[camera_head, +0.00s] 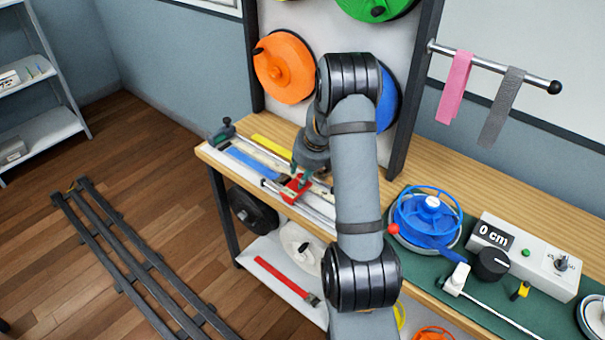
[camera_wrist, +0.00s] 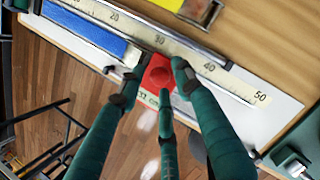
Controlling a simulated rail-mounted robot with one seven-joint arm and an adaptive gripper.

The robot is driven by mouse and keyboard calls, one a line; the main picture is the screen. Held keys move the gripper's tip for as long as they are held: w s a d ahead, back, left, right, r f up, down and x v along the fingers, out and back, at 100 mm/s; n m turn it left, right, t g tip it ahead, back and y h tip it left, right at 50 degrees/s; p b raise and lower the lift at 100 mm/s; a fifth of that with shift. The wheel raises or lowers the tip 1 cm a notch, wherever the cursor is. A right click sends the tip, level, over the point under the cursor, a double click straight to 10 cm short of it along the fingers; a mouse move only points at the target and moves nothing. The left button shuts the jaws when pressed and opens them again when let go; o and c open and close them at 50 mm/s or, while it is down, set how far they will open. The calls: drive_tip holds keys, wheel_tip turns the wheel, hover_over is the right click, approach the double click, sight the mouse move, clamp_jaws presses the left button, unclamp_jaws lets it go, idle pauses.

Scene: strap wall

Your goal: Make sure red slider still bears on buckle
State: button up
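The red slider (camera_wrist: 157,76) sits on the measuring rail (camera_wrist: 215,75), near the 30 mark, in the wrist view. The blue strap (camera_wrist: 88,32) lies along the rail left of it. In the head view the slider (camera_head: 294,188) shows below my gripper (camera_head: 303,178), partly hidden.
A yellow strap (camera_head: 272,147) lies behind the rail. Blue reel (camera_head: 428,210) and control box (camera_head: 525,257) reading 0 cm stand on the bench to the right. Orange spool (camera_head: 284,68) hangs behind. Pink (camera_head: 455,85) and grey straps (camera_head: 500,105) hang from a bar.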

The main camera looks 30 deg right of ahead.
clamp_jaws()
idle(0.6)
